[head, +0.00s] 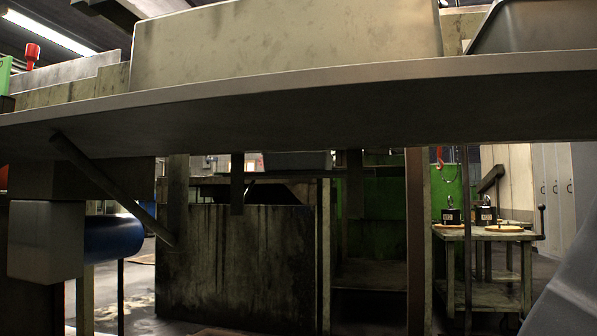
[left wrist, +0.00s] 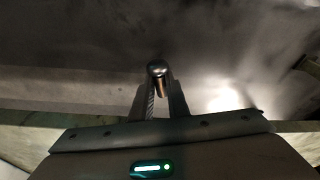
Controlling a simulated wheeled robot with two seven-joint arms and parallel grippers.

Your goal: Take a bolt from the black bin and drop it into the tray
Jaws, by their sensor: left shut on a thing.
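In the left wrist view, my left gripper (left wrist: 161,88) is shut on a bolt (left wrist: 157,69). The bolt's rounded metal head shows at the fingertips, and part of its shank shows between the fingers. Behind it is a blurred grey surface with a bright reflection, which I cannot identify for certain. In the head view, a dark bin (head: 540,28) stands at the upper right on a metal ledge, cut off by the frame, its inside hidden. I cannot make out the tray in either view. Neither gripper shows in the head view.
The wide metal ledge (head: 300,105) crosses the head view, with a pale worn block (head: 285,45) on it. Below stand a stained panel (head: 245,265) and a blue cylinder (head: 113,236). A cart (head: 485,235) stands at the right.

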